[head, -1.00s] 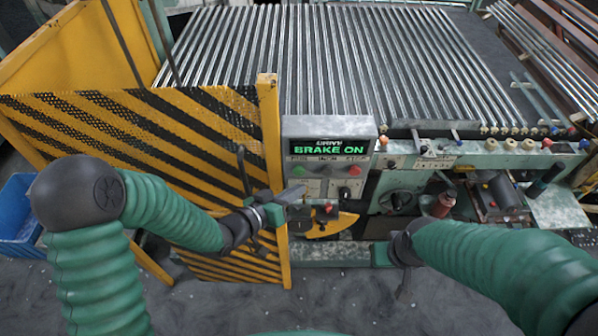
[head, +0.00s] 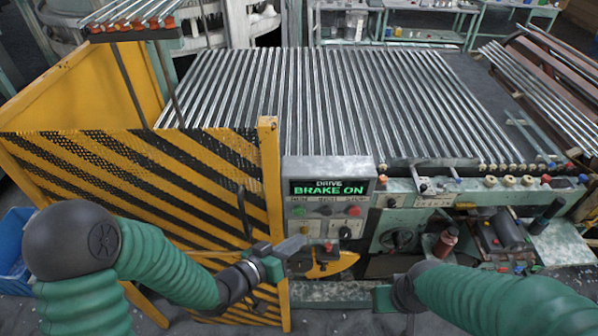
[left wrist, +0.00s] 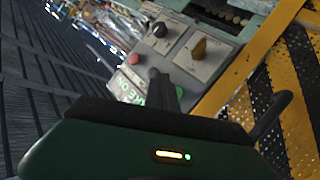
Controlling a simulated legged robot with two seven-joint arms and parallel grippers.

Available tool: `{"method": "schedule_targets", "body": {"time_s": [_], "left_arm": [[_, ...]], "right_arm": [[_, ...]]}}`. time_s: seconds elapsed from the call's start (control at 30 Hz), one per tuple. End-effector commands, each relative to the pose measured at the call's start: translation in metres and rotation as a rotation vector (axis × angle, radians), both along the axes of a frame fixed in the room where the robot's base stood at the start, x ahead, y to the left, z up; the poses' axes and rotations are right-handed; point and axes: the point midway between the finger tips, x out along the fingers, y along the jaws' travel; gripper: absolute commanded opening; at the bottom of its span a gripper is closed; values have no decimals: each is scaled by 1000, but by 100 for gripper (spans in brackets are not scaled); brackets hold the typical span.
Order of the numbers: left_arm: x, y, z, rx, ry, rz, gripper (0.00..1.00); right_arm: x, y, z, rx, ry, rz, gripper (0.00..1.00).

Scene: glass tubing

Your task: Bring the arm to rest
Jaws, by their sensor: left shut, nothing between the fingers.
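My left gripper (head: 300,243) is shut and empty. In the head view it is in front of the lower left part of the control panel (head: 330,168), beside the yellow post (head: 269,180). The panel's display (head: 330,189) reads "DRIVE BRAKE ON" in green. In the left wrist view my left gripper's dark fingers (left wrist: 165,90) point toward the panel's knobs; I cannot tell the exact gap. My right gripper (head: 385,298) is low in front of the machine, right of the panel; its fingers are too unclear to judge.
A yellow-and-black striped mesh guard (head: 130,180) stands on the left, close to my left arm. Glass tubes (head: 330,100) lie in rows behind the panel. A blue bin (head: 15,250) is at far left.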

Motion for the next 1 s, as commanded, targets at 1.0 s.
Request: {"method": "schedule_targets", "body": {"time_s": [1.0], "left_arm": [[-148, 188, -105, 693, 821, 312, 0]], "right_arm": [[0, 0, -77, 0, 0, 0, 0]]}}
